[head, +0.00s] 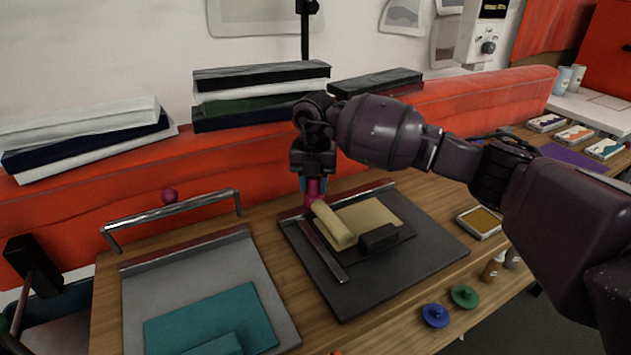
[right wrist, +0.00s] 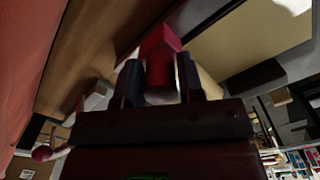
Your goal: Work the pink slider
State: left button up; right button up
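The pink slider (head: 314,188) is a small upright pink-red piece at the back-left end of a dark board (head: 375,288), by the metal rail along its back edge. My right gripper (head: 313,182) points down over it, with one finger on each side. In the right wrist view the pink slider (right wrist: 160,72) fills the space between the two dark fingers, which appear shut on it. Its foot is partly hidden by the gripper and a cream roll. My left gripper is not recognisable in view.
A cream block (head: 334,225) and a black block (head: 379,239) lie on the dark board close to my right gripper. Stacked books (head: 262,85) line the back.

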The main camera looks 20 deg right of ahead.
jog(key=o, duration=0.3)
jog(key=shift+r, duration=0.1)
jog(key=shift+r, duration=0.3)
notch_tip(320, 180, up, 8)
jog(key=shift+r+p, duration=0.15)
jog(key=shift+p, duration=0.55)
jog(key=shift+r, duration=0.85)
